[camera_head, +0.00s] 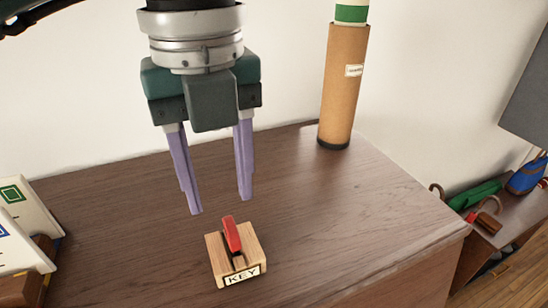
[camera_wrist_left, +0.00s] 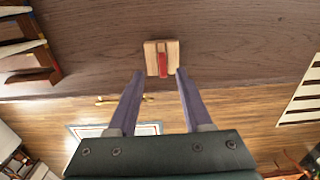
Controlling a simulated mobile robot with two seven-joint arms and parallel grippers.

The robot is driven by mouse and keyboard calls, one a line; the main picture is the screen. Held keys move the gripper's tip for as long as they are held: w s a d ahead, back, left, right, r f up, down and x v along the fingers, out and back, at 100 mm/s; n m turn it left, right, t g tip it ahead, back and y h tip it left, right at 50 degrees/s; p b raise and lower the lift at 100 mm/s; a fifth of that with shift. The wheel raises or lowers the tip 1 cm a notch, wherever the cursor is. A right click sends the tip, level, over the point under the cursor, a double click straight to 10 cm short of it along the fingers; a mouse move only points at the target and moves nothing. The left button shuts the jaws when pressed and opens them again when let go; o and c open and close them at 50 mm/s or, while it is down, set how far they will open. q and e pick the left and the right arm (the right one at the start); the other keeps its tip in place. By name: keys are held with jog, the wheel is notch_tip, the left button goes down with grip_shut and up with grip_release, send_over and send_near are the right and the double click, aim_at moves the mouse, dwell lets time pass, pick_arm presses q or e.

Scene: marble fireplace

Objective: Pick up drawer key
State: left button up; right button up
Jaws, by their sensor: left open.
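The drawer key shows as a red piece (camera_head: 232,235) standing in the slot of a small wooden block (camera_head: 217,262) labelled KEY, on the dark wooden top (camera_head: 330,215). In the left wrist view the red key (camera_wrist_left: 162,65) sits in the pale block (camera_wrist_left: 150,50) just beyond the fingertips, roughly centred between them. My left gripper (camera_head: 222,206) points down with its two purple fingers spread, empty, above and slightly behind the block. It also shows in the left wrist view (camera_wrist_left: 160,73). Any part of the key inside the block is hidden. My right gripper is not in view.
A tall cardboard tube (camera_head: 343,85) with a green and white top stands at the back right. White cards or books (camera_head: 20,235) stand at the left edge. The wooden top around the block is clear. A lower surface at right holds a blue bag (camera_head: 527,177).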

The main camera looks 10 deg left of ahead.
aim_at(230, 225)
pick_arm(q)
jog(key=shift+s+d+f+p, duration=0.15)
jog(key=shift+f+p, duration=0.35)
jog(key=shift+f, duration=1.1)
jog(key=shift+d+f+p, duration=0.15)
jog(key=shift+f+p, duration=0.35)
jog(key=shift+f, duration=1.05)
grip_shut()
